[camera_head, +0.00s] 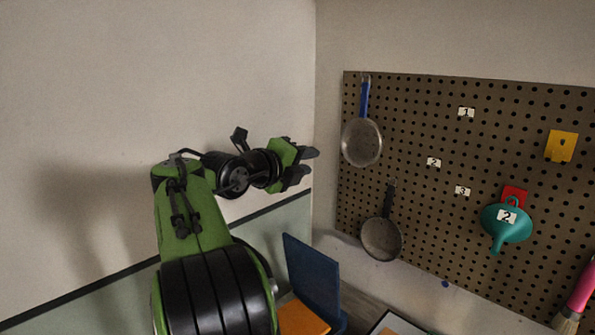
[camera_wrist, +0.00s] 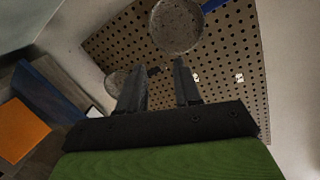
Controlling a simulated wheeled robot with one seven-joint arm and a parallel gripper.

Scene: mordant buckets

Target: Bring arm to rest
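My green and black arm rises in the lower left of the head view. My gripper (camera_head: 309,164) is held in the air in front of the pale walls, left of the pegboard. In the wrist view my gripper (camera_wrist: 163,88) shows two dark fingers standing apart with an empty gap between them. It touches nothing that I can see.
A pegboard (camera_head: 420,110) on the right wall bears two pans (camera_head: 362,142) (camera_head: 381,238), a teal funnel (camera_head: 507,222) and a yellow holder (camera_head: 561,146). Below stand a blue panel (camera_head: 312,275) and an orange item (camera_head: 303,318). The left wall is bare.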

